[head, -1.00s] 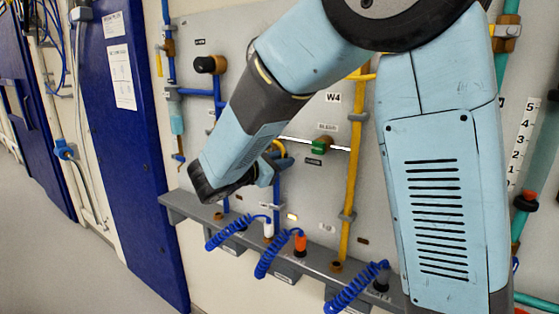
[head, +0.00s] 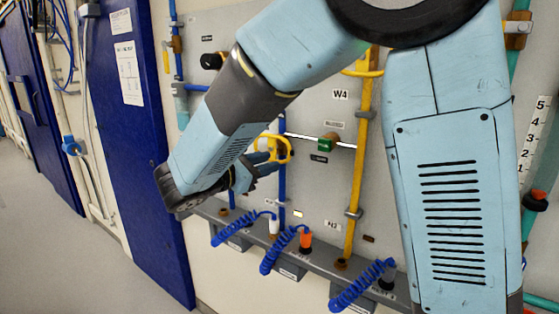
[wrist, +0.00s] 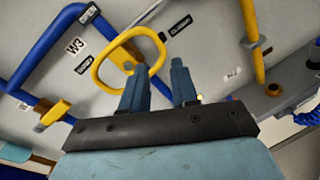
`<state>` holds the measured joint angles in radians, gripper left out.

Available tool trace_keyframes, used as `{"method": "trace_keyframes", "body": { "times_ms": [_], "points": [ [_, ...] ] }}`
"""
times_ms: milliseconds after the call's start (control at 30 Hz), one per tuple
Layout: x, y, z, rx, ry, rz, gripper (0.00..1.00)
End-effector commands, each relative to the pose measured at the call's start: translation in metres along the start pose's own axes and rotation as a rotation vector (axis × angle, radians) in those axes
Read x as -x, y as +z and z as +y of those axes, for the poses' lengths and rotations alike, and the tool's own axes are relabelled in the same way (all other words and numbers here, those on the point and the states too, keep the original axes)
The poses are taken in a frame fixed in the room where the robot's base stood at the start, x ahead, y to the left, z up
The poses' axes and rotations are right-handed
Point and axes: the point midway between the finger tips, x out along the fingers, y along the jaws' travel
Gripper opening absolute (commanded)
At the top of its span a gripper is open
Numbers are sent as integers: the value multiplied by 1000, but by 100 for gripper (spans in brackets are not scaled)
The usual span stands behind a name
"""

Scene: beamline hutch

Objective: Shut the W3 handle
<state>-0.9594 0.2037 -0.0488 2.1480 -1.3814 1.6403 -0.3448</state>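The W3 handle is a yellow oval loop (wrist: 97,70) beside the W3 label (wrist: 75,46) in the wrist view. In the head view the yellow loop (head: 288,150) shows behind my gripper, partly covered by it. My gripper (wrist: 160,76) has its two blue fingers apart with nothing held between them. The left fingertip overlaps the loop's lower right part in the wrist view; I cannot tell whether it touches. In the head view my gripper (head: 262,170) points right towards the panel, just below the loop.
A yellow vertical pipe (head: 361,160) and the W4 label (head: 340,94) are right of the loop. A green block (head: 326,143) sits on a thin rod. Below, a grey ledge (head: 325,270) carries coiled blue hoses (head: 280,250). A blue door panel (head: 135,150) stands left.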

Motion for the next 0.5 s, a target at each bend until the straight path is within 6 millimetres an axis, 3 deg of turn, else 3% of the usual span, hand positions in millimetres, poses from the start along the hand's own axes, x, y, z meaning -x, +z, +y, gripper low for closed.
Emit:
{"method": "trace_keyframes", "body": {
  "times_ms": [200, 500],
  "points": [
    [38, -1, 0, 1, 1, 1, 29],
    [58, -1, 0, 0, -1, 0, 29]
  ]
}}
